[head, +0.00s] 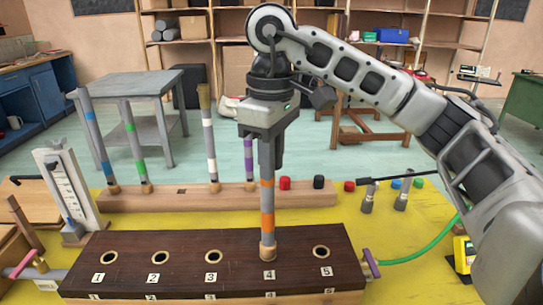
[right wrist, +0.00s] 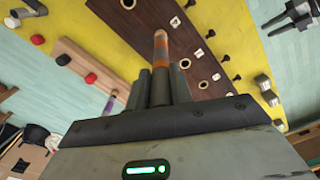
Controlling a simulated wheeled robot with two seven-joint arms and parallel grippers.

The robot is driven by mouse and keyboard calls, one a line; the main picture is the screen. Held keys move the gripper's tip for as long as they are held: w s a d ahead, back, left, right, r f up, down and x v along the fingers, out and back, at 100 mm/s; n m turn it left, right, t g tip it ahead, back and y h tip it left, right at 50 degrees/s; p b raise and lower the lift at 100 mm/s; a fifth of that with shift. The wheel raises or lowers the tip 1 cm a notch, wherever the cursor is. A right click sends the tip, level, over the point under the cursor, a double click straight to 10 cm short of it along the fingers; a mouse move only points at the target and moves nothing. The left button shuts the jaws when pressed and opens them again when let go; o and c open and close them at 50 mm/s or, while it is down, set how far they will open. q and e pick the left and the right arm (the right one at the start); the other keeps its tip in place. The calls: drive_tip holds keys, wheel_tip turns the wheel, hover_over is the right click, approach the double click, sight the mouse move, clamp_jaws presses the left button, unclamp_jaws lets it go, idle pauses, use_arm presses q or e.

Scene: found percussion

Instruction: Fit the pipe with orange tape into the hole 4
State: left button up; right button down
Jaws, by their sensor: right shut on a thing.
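The grey pipe with orange tape (head: 267,195) stands about upright in the head view, with two orange bands and a wooden lower end. My right gripper (head: 268,135) is shut on its upper part. The lower end is at hole 4 of the dark wooden board (head: 135,276), just behind the label 4 (head: 268,274), and covers the hole. I cannot tell whether it is inside or just above it. The right wrist view also shows the taped pipe (right wrist: 160,50) beyond the fingers, over the board (right wrist: 205,45). My left gripper is not in view.
Holes 1 (head: 108,257), 2 (head: 160,257), 3 (head: 213,256) and 5 (head: 321,251) are empty. Behind, a pale wooden rack (head: 170,199) holds blue, green, white and purple taped pipes. A small gauge stand (head: 68,190) is at left. Coloured caps lie behind right.

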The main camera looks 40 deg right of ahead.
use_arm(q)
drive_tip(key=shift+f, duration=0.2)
use_arm(e)
drive_tip(key=shift+f, duration=0.3)
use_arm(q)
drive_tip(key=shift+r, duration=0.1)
use_arm(e)
drive_tip(key=c, duration=1.2)
unclamp_jaws()
drive_tip(key=shift+o, duration=0.2)
use_arm(q)
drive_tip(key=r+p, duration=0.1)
drive_tip(key=p, duration=0.2)
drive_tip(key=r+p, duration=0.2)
drive_tip(key=p, duration=0.1)
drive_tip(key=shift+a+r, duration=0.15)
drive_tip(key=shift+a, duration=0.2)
use_arm(e)
wheel_tip(320, 180, up, 16)
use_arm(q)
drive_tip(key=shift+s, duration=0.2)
